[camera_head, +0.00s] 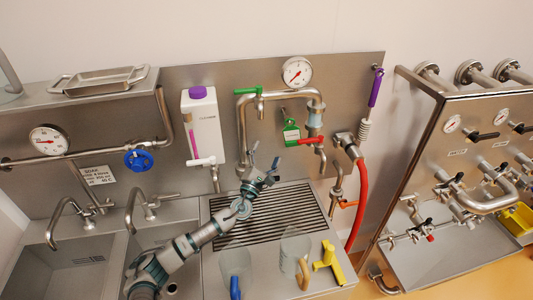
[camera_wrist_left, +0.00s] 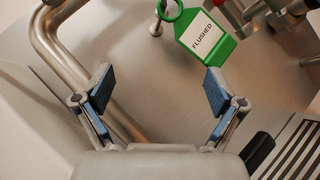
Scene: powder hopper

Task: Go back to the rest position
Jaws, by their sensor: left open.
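My left arm comes in from the lower left in the head view. Its gripper (camera_head: 264,166) is over the back of the drain grate, just in front of the steel back panel. In the left wrist view the gripper (camera_wrist_left: 158,95) has its two fingers wide apart with nothing between them. A green tag (camera_head: 291,132) hangs on the panel to the right of the gripper. In the left wrist view the green tag (camera_wrist_left: 205,38) reads FLUSHED and hangs beyond the fingertips, apart from them. My right gripper is not in view.
A red hose (camera_head: 360,205) hangs at the right. Sinks (camera_head: 65,280) are at left.

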